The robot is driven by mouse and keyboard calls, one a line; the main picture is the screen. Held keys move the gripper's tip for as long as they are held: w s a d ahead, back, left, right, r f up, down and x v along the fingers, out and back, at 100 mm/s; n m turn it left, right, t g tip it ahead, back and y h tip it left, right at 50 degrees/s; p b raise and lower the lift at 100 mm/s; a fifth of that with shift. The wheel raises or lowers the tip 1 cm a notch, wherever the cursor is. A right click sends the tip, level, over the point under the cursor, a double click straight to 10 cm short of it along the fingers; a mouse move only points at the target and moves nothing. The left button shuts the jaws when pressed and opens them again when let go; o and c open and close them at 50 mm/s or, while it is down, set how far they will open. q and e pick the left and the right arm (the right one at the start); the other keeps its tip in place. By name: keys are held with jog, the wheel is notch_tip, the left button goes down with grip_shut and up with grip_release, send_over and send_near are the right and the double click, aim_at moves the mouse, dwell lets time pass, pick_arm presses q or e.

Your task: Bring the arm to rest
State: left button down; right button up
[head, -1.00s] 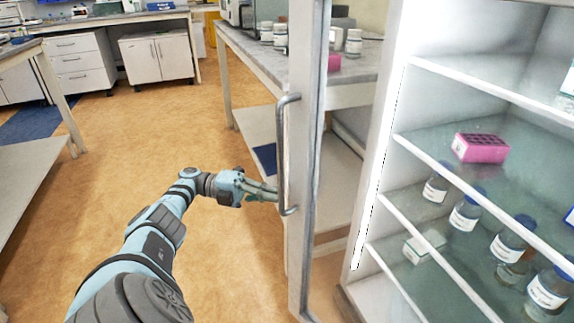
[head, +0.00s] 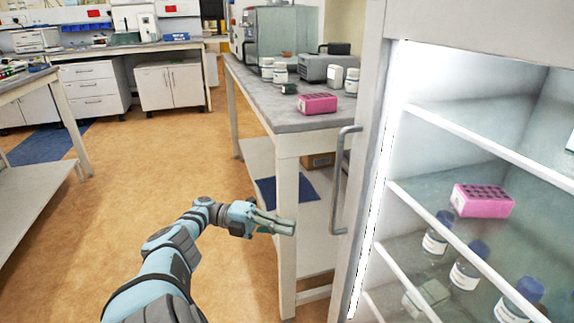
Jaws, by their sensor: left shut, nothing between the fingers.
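My left gripper (head: 275,222) is in the middle of the head view, with its arm coming in from the lower left. Its fingers are together, pointing right, with nothing between them. It appears in front of the bench leg and left of a grey vertical handle (head: 337,185), with a visible gap to it. The handle is on the pale frame (head: 367,130) at the left of the glass-fronted cabinet. I cannot tell whether the cabinet door is fully shut. My right gripper is not in view.
The cabinet's shelves hold a pink rack (head: 482,201) and several blue-capped bottles. A bench (head: 262,108) behind my gripper carries another pink rack (head: 317,104), white jars and equipment. A table (head: 40,180) stands at left. The orange floor between is open.

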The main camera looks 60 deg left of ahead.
pick_arm(q)
notch_tip(320, 180, up, 10)
jog(key=shift+f, duration=0.2)
